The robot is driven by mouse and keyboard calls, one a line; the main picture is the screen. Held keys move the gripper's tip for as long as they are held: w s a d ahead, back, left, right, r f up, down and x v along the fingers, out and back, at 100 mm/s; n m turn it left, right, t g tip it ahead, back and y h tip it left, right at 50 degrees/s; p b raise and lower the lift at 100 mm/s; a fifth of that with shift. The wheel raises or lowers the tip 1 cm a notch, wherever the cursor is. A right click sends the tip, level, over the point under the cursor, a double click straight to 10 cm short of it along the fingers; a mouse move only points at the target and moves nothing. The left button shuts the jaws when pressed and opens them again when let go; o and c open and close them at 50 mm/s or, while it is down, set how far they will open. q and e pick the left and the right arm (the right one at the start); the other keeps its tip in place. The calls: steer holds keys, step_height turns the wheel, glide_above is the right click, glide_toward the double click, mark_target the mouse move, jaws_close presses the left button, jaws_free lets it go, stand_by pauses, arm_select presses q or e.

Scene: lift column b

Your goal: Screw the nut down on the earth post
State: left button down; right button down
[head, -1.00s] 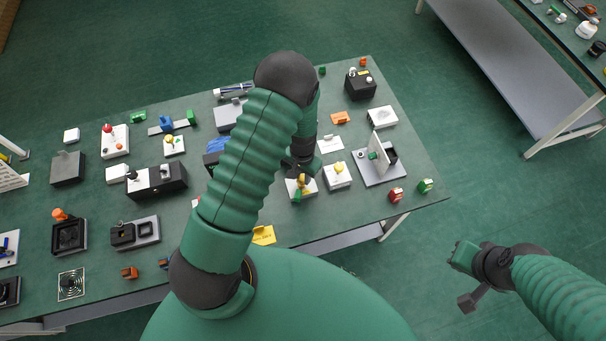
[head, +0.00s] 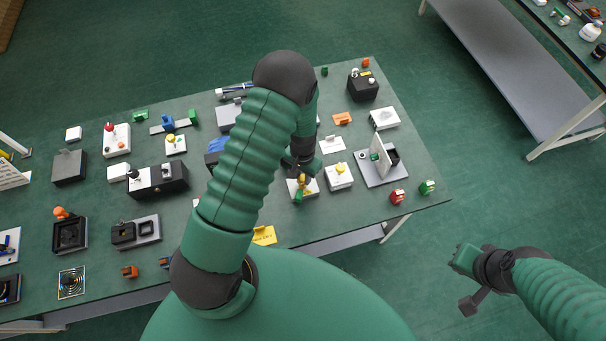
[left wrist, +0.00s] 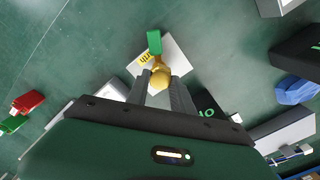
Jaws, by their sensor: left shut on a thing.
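The brass-yellow nut (left wrist: 161,77) sits between my left gripper's two grey fingers in the left wrist view. My left gripper (left wrist: 165,84) is shut on it. The nut is over a white plate (left wrist: 178,52) with a yellow label and a green piece (left wrist: 154,42) sticking out. In the head view the nut (head: 302,181) shows small below my dark left gripper (head: 301,168), above the white base (head: 311,188). The post itself is hidden by the nut and fingers, so I cannot tell how far down the nut is. My right gripper (head: 466,273) hangs off the table's right side; its jaws are unclear.
A white block with a yellow knob (head: 339,178) stands close to the right. A grey plate with an upright white panel (head: 379,168) is further right. Red (head: 397,196) and green (head: 427,187) pieces lie near the corner. A yellow label (head: 264,235) lies at the front edge.

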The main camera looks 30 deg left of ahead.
mark_target(303, 177)
arm_select(q)
steer(key=shift+f+b, duration=1)
steer(key=shift+f, duration=0.3)
steer(key=c, duration=1)
jaws_free()
steer(key=shift+c, duration=0.2)
step_height(303, 177, up, 17)
steer(key=b, duration=0.1)
steer(key=shift+f, duration=0.1)
